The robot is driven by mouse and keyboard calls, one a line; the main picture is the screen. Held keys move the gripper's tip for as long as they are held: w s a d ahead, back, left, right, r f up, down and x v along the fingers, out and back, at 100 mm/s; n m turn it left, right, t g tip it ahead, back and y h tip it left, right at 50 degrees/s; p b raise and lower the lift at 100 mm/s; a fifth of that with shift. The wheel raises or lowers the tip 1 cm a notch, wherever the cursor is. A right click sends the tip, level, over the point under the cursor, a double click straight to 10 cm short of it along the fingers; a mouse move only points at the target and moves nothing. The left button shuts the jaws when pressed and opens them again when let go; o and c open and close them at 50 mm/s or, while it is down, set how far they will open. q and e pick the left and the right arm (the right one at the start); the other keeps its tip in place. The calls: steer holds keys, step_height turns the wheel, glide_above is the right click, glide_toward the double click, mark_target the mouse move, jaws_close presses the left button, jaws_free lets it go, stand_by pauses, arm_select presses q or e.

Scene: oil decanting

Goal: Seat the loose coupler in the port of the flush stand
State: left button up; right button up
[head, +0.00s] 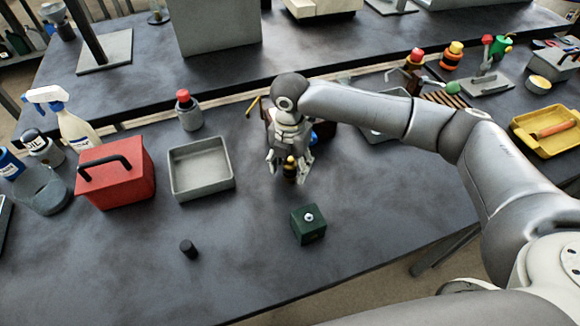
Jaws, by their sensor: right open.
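The dark green block (309,226), which looks like the flush stand, sits on the front table with a small silver fitting on its top. My right gripper (290,173) points down behind it, apart from it. A short black cylinder (188,248) stands alone at the front left. My left gripper is not in view.
A grey open tray (202,192) and a red box with a black handle (128,188) stand at the left. A red-capped bottle (188,110) stands behind the tray. A yellow tray (548,150) is at the right. The table around the green block is mostly clear.

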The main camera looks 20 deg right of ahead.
jaws_close()
stand_by(0.3)
steer(key=shift+r, duration=0.1)
